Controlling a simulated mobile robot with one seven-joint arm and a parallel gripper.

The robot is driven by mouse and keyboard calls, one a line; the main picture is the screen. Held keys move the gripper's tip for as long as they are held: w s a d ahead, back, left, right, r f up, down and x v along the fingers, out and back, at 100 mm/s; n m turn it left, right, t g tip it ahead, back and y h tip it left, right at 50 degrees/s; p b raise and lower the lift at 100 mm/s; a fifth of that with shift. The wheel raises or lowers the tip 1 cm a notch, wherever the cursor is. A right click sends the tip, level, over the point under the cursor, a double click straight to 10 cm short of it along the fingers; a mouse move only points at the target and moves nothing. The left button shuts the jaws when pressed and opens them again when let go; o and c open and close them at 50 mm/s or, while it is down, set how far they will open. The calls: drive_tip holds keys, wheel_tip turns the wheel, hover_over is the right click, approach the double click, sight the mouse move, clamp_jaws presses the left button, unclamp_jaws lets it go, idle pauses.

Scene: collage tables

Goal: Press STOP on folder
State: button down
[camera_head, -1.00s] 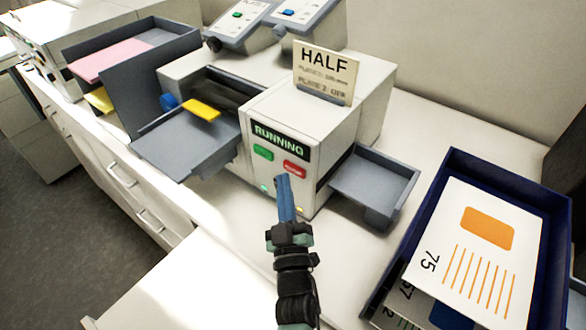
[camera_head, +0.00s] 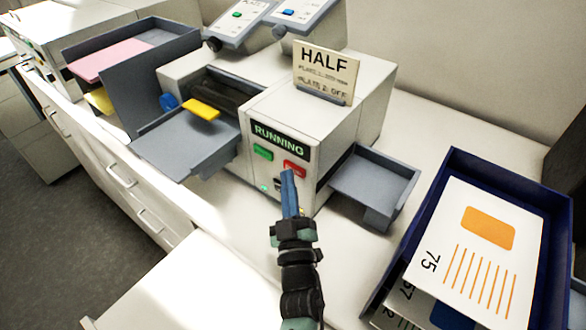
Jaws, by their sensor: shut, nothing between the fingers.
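The folder (camera_head: 357,118) is a white machine on the counter with a sign reading HALF on top. Its front display (camera_head: 279,140) reads RUNNING. Below the display are a green button (camera_head: 263,152) and a red button (camera_head: 295,168), whose lettering is too small to read surely. My gripper (camera_head: 288,174) is shut and empty, its blue fingertips just below the red button in the picture. They overlap the button's lower edge in view; I cannot tell whether they touch it. The fingers hide part of the front panel below the button.
A grey infeed tray (camera_head: 180,143) with a yellow piece juts from the folder's left, and a grey outfeed tray (camera_head: 372,180) from its right. A dark blue tray (camera_head: 551,235) with printed cards stands at the right. Two tilted control panels (camera_head: 305,14) are behind.

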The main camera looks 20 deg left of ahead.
drive_tip(key=shift+w+d, duration=0.1)
drive_tip(key=shift+w, duration=0.15)
idle(0.5)
drive_tip(key=shift+s+a, duration=0.3)
drive_tip(key=shift+s, duration=0.55)
drive_tip(key=shift+s+a+b, duration=0.2)
drive_tip(key=shift+s+a, duration=0.1)
drive_tip(key=shift+s, duration=0.5)
drive_tip(key=shift+s+a+b, duration=0.25)
drive_tip(key=shift+s, duration=0.5)
drive_tip(key=shift+s+a+b, duration=0.2)
drive_tip(key=shift+s+a, duration=0.1)
drive_tip(key=shift+s, duration=0.5)
